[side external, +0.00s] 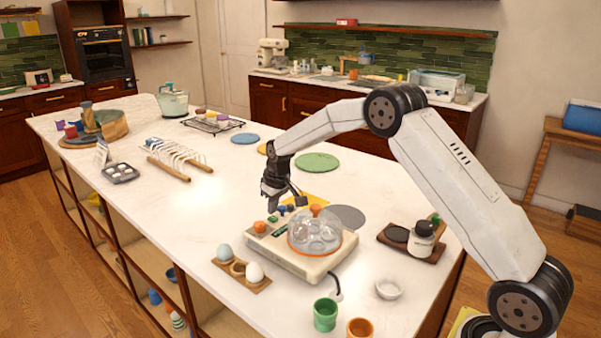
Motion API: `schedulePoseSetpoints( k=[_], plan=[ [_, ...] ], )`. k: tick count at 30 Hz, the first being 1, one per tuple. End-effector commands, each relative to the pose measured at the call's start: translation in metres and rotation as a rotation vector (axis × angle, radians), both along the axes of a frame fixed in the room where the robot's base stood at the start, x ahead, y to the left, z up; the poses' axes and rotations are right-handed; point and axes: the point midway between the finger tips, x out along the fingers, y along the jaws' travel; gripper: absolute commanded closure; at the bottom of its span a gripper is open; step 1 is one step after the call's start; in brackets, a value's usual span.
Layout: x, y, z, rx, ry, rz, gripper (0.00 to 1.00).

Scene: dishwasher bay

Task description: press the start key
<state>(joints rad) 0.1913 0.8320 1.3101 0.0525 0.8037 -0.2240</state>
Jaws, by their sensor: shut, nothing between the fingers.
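A cream countertop appliance (285,256) with a clear dome lid (316,232) stands on the white island. The dome sits over an orange ring, and round shapes show inside it. An orange knob (260,227) is at the appliance's left end. Small blue and green keys (286,209) lie along its back edge, beside the fingers. I cannot tell which one is the start key. My gripper (284,203) is shut and empty, pointing down at the back left of the appliance, close to these keys. Whether it touches one cannot be told.
An egg holder (238,270) with a pale blue egg and a white egg stands in front. Green (325,314) and orange (360,328) cups and a small white bowl (389,288) are at the near edge. A dark tray with a jar (421,242) is right.

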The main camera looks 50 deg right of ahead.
Motion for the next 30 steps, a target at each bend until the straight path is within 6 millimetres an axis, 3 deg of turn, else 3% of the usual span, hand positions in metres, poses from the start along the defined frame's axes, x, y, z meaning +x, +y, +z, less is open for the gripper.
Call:
schedulePoseSetpoints(
  k=[30],
  plan=[
    [0.000, 0.000, -0.015, 0.000, 0.000, 0.000, 1.00]
  ],
)
